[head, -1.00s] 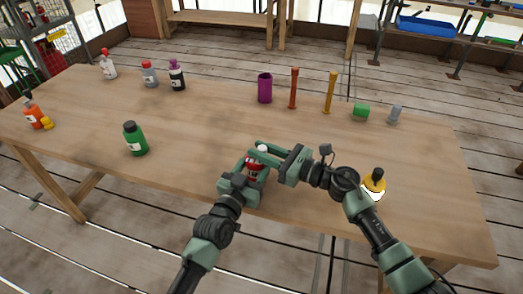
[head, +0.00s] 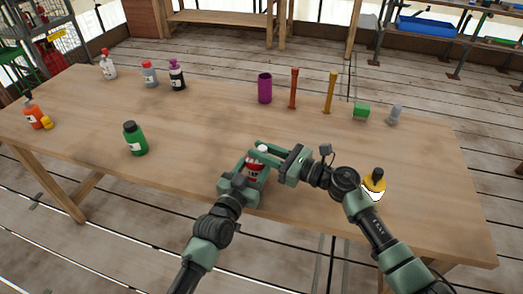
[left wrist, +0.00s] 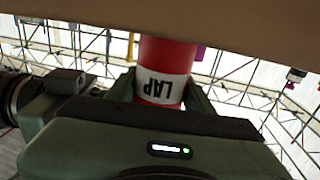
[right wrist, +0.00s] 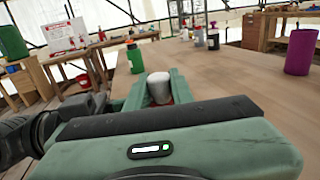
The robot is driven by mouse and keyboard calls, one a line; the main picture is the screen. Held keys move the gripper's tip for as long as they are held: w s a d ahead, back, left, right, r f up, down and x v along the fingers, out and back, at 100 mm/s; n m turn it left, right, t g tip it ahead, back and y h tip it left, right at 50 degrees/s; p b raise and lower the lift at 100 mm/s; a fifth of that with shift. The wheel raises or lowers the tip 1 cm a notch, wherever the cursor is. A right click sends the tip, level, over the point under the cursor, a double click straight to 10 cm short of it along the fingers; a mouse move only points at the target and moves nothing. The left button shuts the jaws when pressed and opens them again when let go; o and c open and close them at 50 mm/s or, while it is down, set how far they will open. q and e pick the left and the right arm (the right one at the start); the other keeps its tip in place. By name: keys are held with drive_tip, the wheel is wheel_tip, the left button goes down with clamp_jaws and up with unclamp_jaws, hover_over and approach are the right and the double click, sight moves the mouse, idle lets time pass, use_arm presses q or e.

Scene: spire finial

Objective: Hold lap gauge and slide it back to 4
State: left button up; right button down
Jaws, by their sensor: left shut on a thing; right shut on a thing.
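The lap gauge is a red cylinder (head: 254,171) with a white band and a pale top, near the table's front edge in the head view. In the left wrist view the gauge (left wrist: 164,72) shows its white label reading LAP, upside down in the picture. My left gripper (head: 250,176) is shut on its red body from the front left. My right gripper (head: 262,151) comes in from the right and is shut on the pale top (right wrist: 159,86), seen between its fingers in the right wrist view. Number marks on the gauge cannot be made out.
A green bottle (head: 135,138) stands left of the grippers. A yellow bottle (head: 375,182) stands by my right arm. The table's middle is clear.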

idle(0.4)
drive_tip(key=x, duration=0.3)
drive_tip(key=shift+s+a, duration=0.25)
drive_tip(key=shift+a, duration=0.1)
drive_tip(key=c, duration=1.2)
unclamp_jaws()
drive_tip(key=v, duration=1.2)
drive_tip(key=shift+d, duration=0.1)
use_arm(q)
drive_tip(key=o, duration=1.6)
